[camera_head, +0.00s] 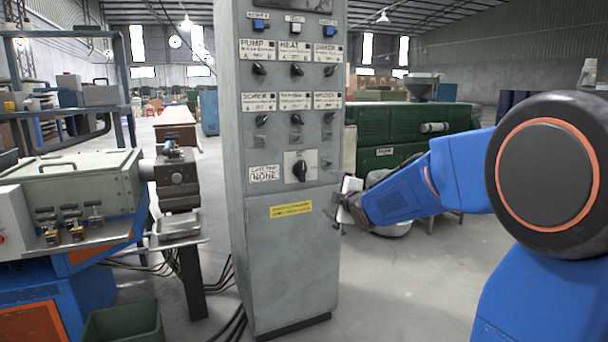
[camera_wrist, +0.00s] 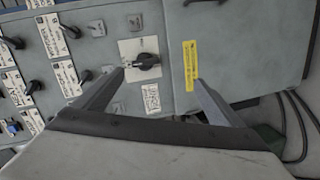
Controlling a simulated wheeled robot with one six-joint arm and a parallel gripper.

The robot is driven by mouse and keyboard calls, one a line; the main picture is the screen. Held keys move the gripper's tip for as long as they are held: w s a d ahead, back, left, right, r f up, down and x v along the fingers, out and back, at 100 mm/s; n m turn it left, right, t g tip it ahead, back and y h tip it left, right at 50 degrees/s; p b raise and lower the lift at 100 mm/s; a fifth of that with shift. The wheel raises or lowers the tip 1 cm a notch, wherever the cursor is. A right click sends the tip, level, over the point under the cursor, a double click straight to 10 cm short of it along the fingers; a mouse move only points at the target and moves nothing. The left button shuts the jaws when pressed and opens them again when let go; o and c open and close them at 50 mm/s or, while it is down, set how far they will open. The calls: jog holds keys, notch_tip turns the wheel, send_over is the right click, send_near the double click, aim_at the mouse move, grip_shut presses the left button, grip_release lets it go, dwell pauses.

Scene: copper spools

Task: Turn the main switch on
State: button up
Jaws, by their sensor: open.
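The main switch looks to be the large black rotary knob (camera_head: 300,170) on a pale plate, low on the grey control cabinet (camera_head: 290,240). In the wrist view the knob (camera_wrist: 146,61) shows beyond my left finger tip, with the picture turned sideways. My gripper (camera_head: 340,208) is at the cabinet's right edge in the head view, lower than the knob and apart from it. In the wrist view my gripper (camera_wrist: 160,78) has its two fingers spread with nothing between them. The fingers point at the panel, between the knob and a yellow label (camera_wrist: 190,65).
Smaller black knobs (camera_head: 297,69) stand in rows above the main switch. A "last test none" label (camera_head: 264,174) is left of it. A machine with levers (camera_head: 75,225) stands at the left, and a green bin (camera_head: 125,322) is on the floor.

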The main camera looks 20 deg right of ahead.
aim_at(303, 172)
jog(key=w+n+y, duration=0.1)
jog(key=w, duration=0.7)
jog(key=w+a+n+t, duration=0.1)
jog(key=w+n, duration=0.1)
jog(key=w, duration=0.6)
jog(key=w+a+n+t+y, duration=0.1)
jog(key=w, duration=0.7)
jog(key=shift+w+a+y, duration=0.15)
jog(key=shift+a+y, duration=0.1)
jog(key=shift+y, duration=0.05)
jog(key=shift+r, duration=0.1)
jog(key=c, duration=1.1)
jog(key=shift+o, duration=0.2)
